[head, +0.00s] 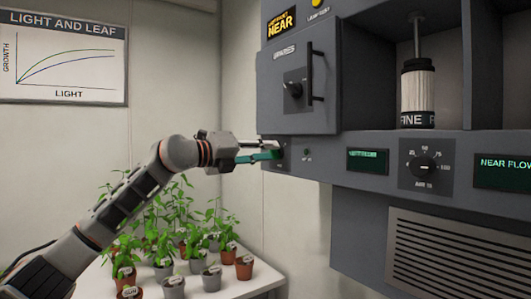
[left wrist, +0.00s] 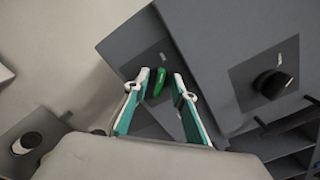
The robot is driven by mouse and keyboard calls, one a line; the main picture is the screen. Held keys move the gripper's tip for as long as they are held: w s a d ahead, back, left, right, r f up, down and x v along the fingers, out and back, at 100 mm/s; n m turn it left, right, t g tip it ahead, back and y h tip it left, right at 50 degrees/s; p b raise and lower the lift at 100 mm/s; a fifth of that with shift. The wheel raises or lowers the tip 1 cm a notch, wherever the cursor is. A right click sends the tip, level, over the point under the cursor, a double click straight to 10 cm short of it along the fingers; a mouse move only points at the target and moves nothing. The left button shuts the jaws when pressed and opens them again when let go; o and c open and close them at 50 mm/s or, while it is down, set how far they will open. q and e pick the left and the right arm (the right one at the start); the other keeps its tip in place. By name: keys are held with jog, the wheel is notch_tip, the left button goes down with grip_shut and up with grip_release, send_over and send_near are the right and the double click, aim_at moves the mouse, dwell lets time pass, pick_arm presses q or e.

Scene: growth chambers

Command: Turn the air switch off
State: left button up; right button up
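The air switch appears to be the small green lever (left wrist: 160,84) on a dark plate in the left wrist view. In the head view its dark plate (head: 282,158) is at the left end of the lower grey panel, and my fingers largely hide the lever. My left gripper (head: 262,151) reaches in from the left, right at this plate. In the left wrist view its two green-and-white fingers (left wrist: 162,76) are apart, with the green lever between their tips. I cannot tell whether either finger touches it. My right gripper is not in view.
A grey door with a dark knob (head: 293,89) and bar handle (head: 317,76) sits above. A small green lamp (head: 306,152), display (head: 368,160) and dial (head: 423,167) are to the right. Potted plants stand on a white table (head: 243,289) below my arm.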

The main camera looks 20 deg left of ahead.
pick_arm(q)
jog(key=v, duration=1.2)
